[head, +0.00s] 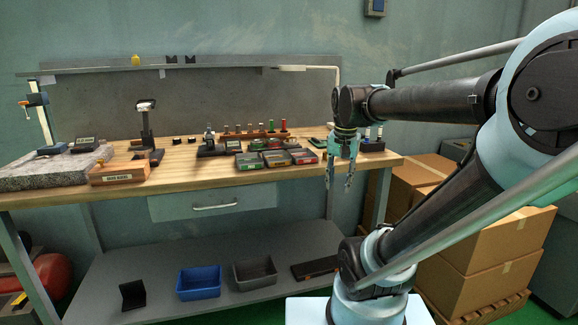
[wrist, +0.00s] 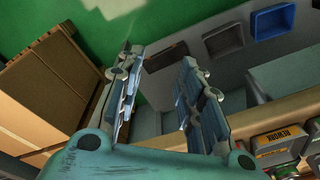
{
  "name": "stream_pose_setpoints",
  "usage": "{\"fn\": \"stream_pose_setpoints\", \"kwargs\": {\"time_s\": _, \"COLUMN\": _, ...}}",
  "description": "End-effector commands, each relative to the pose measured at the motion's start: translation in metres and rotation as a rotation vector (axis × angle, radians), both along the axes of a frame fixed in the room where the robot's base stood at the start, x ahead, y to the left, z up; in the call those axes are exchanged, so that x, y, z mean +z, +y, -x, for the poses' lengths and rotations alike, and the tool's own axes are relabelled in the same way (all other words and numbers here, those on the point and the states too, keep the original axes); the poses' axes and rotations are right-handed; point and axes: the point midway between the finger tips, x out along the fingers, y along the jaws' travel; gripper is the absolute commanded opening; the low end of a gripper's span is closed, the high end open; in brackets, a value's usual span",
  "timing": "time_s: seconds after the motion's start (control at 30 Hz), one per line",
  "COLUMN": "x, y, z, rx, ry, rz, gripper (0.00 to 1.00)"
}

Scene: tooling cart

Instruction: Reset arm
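My gripper (head: 339,181) hangs fingers down in front of the right part of the wooden workbench (head: 190,165) in the head view. Its two fingers are apart with nothing between them. In the wrist view my gripper (wrist: 160,75) also shows both fingers spread, with the grey lower shelf and green floor behind the gap. My arm reaches in from the right, bent at the elbow.
Small trays (head: 277,158) and a rack of coloured pegs (head: 255,134) stand on the bench left of my gripper. A blue bin (head: 199,283) and a grey bin (head: 255,272) sit on the lower shelf (head: 150,309). Cardboard boxes (head: 488,273) stand right.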

Motion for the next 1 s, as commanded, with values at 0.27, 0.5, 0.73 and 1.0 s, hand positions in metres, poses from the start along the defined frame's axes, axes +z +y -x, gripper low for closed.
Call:
{"fn": "stream_pose_setpoints", "kwargs": {"time_s": 0.27, "x": -0.083, "y": -0.025, "z": 0.063, "rx": 0.239, "ry": -0.043, "rz": 0.045, "gripper": 0.34}}
{"fn": "stream_pose_setpoints", "kwargs": {"time_s": 0.5, "x": -0.130, "y": -0.035, "z": 0.093, "rx": 0.377, "ry": -0.066, "rz": 0.077, "gripper": 0.34}}
{"fn": "stream_pose_setpoints", "kwargs": {"time_s": 0.73, "x": -0.140, "y": -0.038, "z": 0.098, "rx": 0.408, "ry": -0.070, "rz": 0.084, "gripper": 0.34}}
{"fn": "stream_pose_setpoints", "kwargs": {"time_s": 1.0, "x": -0.139, "y": -0.038, "z": 0.098, "rx": 0.407, "ry": -0.069, "rz": 0.084, "gripper": 0.34}}
